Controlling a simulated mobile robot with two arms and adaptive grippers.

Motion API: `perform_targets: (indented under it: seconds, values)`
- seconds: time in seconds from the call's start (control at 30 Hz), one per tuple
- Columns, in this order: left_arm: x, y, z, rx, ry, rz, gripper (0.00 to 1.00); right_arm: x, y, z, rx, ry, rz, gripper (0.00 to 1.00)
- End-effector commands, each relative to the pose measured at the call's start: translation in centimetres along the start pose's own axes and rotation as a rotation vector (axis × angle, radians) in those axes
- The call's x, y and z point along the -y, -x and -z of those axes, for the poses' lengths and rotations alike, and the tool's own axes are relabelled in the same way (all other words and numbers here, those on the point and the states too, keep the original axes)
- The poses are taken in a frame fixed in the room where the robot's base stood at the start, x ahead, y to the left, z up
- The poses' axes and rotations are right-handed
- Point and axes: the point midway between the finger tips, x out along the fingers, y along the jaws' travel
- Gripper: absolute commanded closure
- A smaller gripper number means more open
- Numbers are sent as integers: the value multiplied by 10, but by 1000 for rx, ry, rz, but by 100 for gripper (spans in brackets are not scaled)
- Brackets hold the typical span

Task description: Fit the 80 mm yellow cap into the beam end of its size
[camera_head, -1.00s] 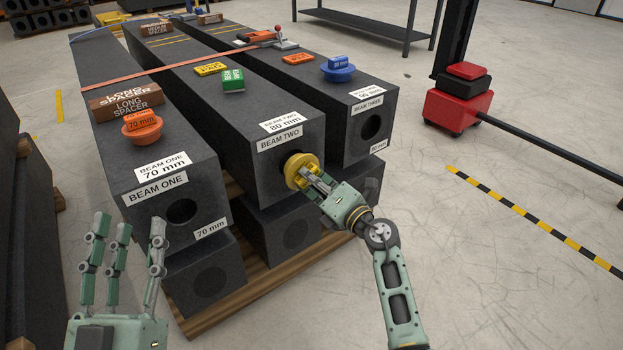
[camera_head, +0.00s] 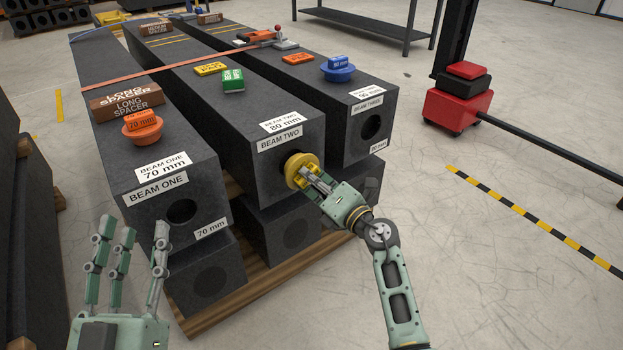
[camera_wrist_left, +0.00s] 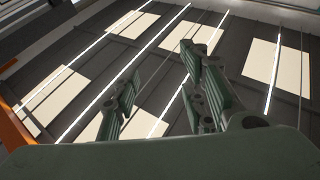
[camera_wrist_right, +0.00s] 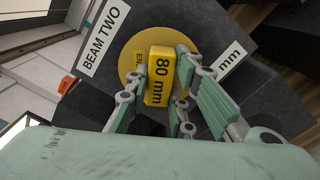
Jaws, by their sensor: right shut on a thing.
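The yellow 80 mm cap (camera_head: 299,166) is at the end face of the beam labelled BEAM TWO (camera_head: 262,165), in front of its dark hole. My right gripper (camera_head: 312,181) is shut on the cap's raised grip block. In the right wrist view the block reads 80 mm (camera_wrist_right: 158,80), between the fingers, and the cap's round flange (camera_wrist_right: 133,60) lies close to the beam face. How deep the cap sits cannot be told; a dark rim of the hole shows at its upper left. My left gripper (camera_head: 127,255) is open and empty, fingers up, at the lower left.
BEAM ONE (camera_head: 155,215), at left, has an open hole and an orange 70 mm cap (camera_head: 142,128) on top. BEAM THREE (camera_head: 365,145), at right, carries a blue 90 mm cap (camera_head: 338,72). A red-based machine (camera_head: 457,105) stands on the floor at right.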

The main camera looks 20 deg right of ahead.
Motion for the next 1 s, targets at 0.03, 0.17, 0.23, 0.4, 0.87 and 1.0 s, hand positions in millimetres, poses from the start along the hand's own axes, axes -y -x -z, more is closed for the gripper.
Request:
perform_targets:
  seconds: [0.03,0.17,0.23,0.4,0.87,1.0]
  values:
    - [0,0,-2,10,-1,1,60,0,0,0,0,0,0,100]
    - [1,0,-5,28,-2,2,60,0,0,0,0,0,0,100]
    - [2,1,-8,42,-3,3,60,0,0,0,0,0,0,100]
    - [3,2,-13,68,-4,6,60,0,0,0,1,1,0,100]
    - [4,4,-23,116,-4,8,60,0,0,0,0,1,0,100]
    - [4,4,-23,115,-5,8,60,0,0,0,0,1,0,100]
